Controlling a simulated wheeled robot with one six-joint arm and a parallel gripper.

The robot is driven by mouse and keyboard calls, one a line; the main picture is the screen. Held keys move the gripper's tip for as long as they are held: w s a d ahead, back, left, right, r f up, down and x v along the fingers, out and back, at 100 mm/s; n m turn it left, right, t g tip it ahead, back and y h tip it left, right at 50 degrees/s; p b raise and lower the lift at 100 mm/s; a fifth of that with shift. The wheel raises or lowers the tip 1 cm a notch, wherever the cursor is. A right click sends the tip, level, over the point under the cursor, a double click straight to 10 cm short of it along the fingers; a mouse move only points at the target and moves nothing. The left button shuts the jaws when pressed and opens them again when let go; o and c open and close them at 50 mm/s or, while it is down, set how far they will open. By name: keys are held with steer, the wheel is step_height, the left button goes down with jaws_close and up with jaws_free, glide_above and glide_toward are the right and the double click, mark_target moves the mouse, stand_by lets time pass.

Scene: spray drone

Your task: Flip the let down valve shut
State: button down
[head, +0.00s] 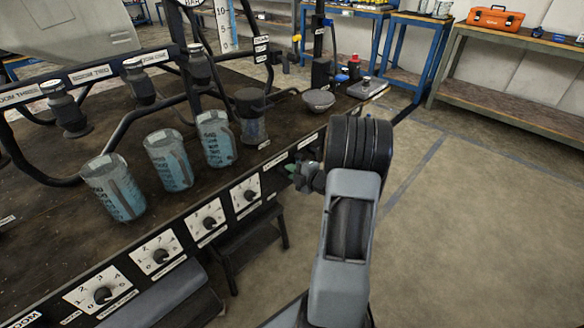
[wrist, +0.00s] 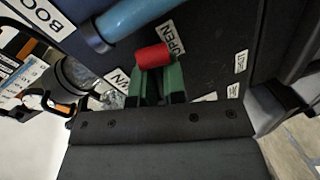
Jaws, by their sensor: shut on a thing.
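The valve's short red handle (wrist: 152,56) is in the wrist view, just below a blue pipe (wrist: 135,22) on the dark panel. A label reading OPEN (wrist: 175,37) is beside it at the upper right, and a partly covered label ending in WN (wrist: 118,80) is to its lower left. The green fingertips of my gripper (wrist: 157,76) are shut on the red handle. In the head view my gripper (head: 303,173) is at the bench's front face, and the handle is hidden there.
Several dials (head: 206,217) line the bench front, left of my arm. Measuring jugs with blue liquid (head: 168,160) stand on the bench (head: 45,205), with a grey bowl (head: 319,100) farther back. The floor (head: 480,230) to the right is clear.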

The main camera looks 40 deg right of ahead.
mark_target(277, 178)
steer(key=m+p, duration=0.1)
steer(key=f+m, duration=0.1)
steer(key=m, duration=0.1)
steer(key=shift+a+y+p, duration=0.15)
steer(key=shift+y+p, duration=0.2)
steer(key=shift+y, duration=0.05)
steer(key=m+p, duration=0.1)
steer(key=m, duration=0.1)
steer(key=a+f+m+y+p, duration=0.1)
steer(key=m, duration=0.1)
steer(key=m+p, duration=0.1)
steer(key=m, duration=0.1)
steer(key=shift+s+a+f+m+t+y, duration=0.2)
steer(key=shift+a+m+t+y, duration=0.1)
steer(key=shift+y, duration=0.1)
steer(key=shift+s+a+f+m+t+p, duration=0.1)
steer(key=shift+a+m+t+p, duration=0.2)
steer(key=shift+m, duration=0.65)
steer(key=shift+s+a+f+m+t+p, duration=0.1)
steer(key=shift+a+m+p, duration=0.2)
steer(key=shift+m, duration=0.65)
steer(key=c, duration=1.2)
jaws_free()
steer(key=p+v, duration=0.2)
steer(key=v, duration=1.1)
steer(key=shift+s+d, duration=0.25)
steer(key=shift+s, duration=0.1)
steer(key=shift+r, duration=0.2)
